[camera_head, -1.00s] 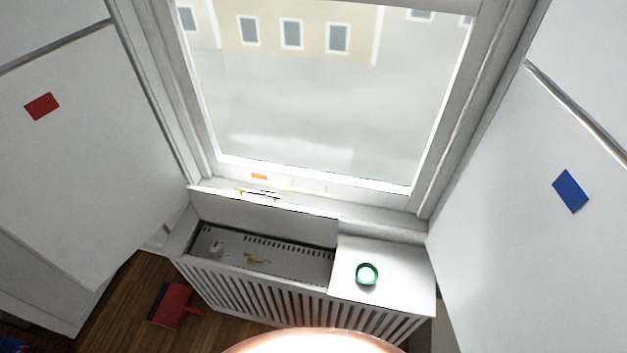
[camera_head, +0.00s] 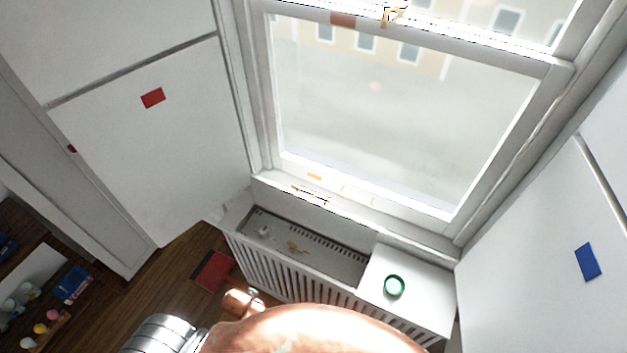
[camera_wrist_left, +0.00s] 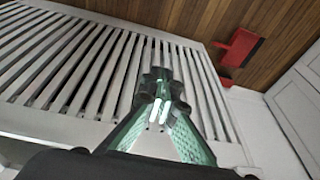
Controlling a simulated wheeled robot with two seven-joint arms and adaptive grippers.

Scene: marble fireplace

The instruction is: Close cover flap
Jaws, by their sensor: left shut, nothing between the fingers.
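The cover flap (camera_head: 315,214) is a white panel on the white slatted radiator cover (camera_head: 408,268). It stands raised at the back, below the window sill, so the left compartment (camera_head: 290,246) is open. A small yellow item and a small pale item lie inside. My left gripper (camera_wrist_left: 162,88) shows in the left wrist view, shut and empty, in front of the slatted front (camera_wrist_left: 80,65). I cannot tell if it touches the slats. In the head view the left gripper is out of sight; only copper and grey parts of mine show at the bottom. My right gripper is not in view.
A green ring (camera_head: 394,286) lies on the closed right part of the cover. A red dustpan-like object (camera_head: 213,270) lies on the wooden floor, also in the wrist view (camera_wrist_left: 240,48). White panels flank the window. A shelf with small items (camera_head: 40,300) is at lower left.

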